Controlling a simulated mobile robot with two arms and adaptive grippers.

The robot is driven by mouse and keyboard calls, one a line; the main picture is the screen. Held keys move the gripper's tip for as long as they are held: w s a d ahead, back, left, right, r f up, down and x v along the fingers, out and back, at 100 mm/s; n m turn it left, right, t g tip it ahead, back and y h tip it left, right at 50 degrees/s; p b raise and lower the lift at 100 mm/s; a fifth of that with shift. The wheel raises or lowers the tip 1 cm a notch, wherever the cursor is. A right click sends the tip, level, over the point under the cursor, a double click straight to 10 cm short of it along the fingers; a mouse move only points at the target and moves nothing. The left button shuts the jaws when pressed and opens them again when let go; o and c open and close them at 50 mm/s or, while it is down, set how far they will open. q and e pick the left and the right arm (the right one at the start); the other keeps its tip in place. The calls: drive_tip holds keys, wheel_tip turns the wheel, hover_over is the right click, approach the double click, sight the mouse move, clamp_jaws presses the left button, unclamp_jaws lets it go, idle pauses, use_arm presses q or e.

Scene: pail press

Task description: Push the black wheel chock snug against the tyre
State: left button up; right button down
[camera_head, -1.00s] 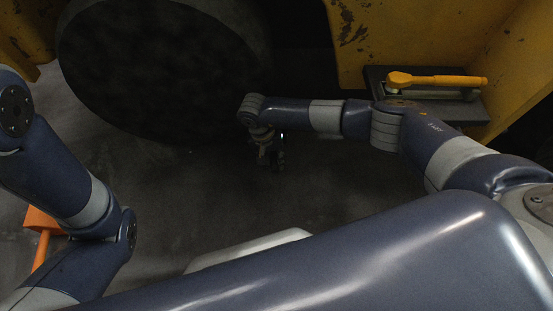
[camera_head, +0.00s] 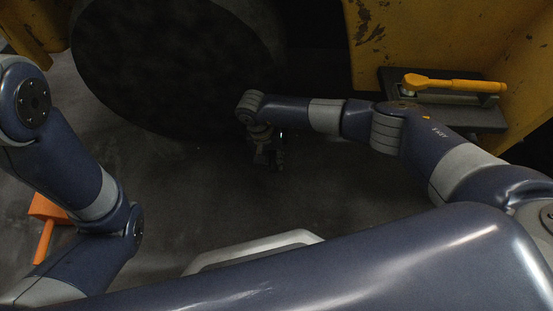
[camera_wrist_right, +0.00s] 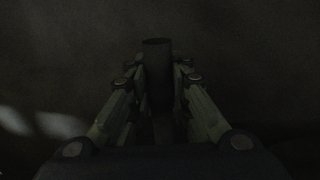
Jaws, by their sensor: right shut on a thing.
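The tyre (camera_head: 165,60) is a big, very dark disc at the top left of the head view. My right gripper (camera_head: 268,163) is low in front of the tyre's lower right edge. In the right wrist view my right gripper (camera_wrist_right: 159,100) is shut on a dark upright piece of the black wheel chock (camera_wrist_right: 157,58). The rest of the chock is lost in the dark, so I cannot tell whether it touches the tyre. My left arm shows at the left, but its gripper is not in view.
A worn yellow body (camera_head: 430,40) rises at the top right. A yellow-handled tool (camera_head: 455,85) lies on a dark step (camera_head: 470,117) there. An orange object (camera_head: 47,215) is on the floor at the left. The grey floor (camera_head: 180,190) before the tyre looks clear.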

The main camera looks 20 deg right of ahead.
drive_tip(key=shift+w+a+b, duration=0.2)
drive_tip(key=shift+a+b, duration=0.15)
drive_tip(key=shift+a, duration=0.4)
drive_tip(key=c, duration=1.4)
unclamp_jaws()
wheel_tip(320, 180, up, 12)
drive_tip(key=a, duration=0.2)
drive_tip(key=shift+w+a, duration=0.15)
drive_tip(key=shift+w, duration=0.2)
drive_tip(key=shift+s+f, duration=0.1)
